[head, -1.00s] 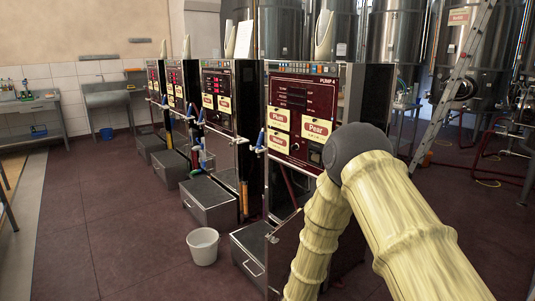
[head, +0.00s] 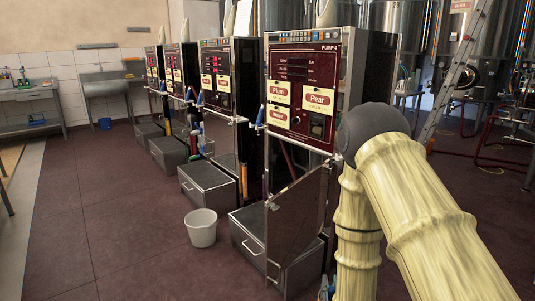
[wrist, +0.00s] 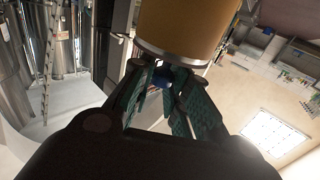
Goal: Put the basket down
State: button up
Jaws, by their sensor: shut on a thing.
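In the wrist view, my gripper (wrist: 163,72) has its dark teal fingers closed on a small blue part. A tan cylinder with a silver metal rim, which I take for the basket (wrist: 187,25), is right at the fingertips. The blue part looks like its handle, but the join is hidden by the fingers. The top of the cylinder is cut off by the frame edge. In the head view, my arm hangs down in front of Pump 4 (head: 305,90). Only a bit of bluish gripper shows at the bottom edge, and the basket is not clearly visible there.
A white bucket (head: 201,230) stands on the floor left of Pump 4's steel drawer box (head: 245,250). Several pumps recede in a row to the left. A steel sink (head: 104,87) and bench (head: 30,105) line the back wall. The red floor (head: 110,220) on the left is clear.

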jog(key=s, duration=0.1)
jog(key=s+b, duration=0.1)
jog(key=shift+s+d+f+y, duration=0.1)
jog(key=shift+s+f+y, duration=0.2)
jog(key=shift+f, duration=0.1)
jog(key=r+p, duration=0.1)
jog(key=p, duration=0.3)
jog(key=shift+w+a+r+n, duration=0.15)
jog(key=shift+a+r+n, duration=0.15)
jog(key=shift+a+r, duration=0.1)
notch_tip(320, 180, up, 13)
jog(key=w+p, duration=0.3)
jog(key=p, duration=1.4)
jog(key=shift+d, duration=0.4)
jog(key=shift+s+f, duration=0.1)
jog(key=shift+f, duration=0.05)
jog(key=s+f, duration=0.6)
jog(key=f, duration=0.1)
jog(key=shift+f, duration=0.3)
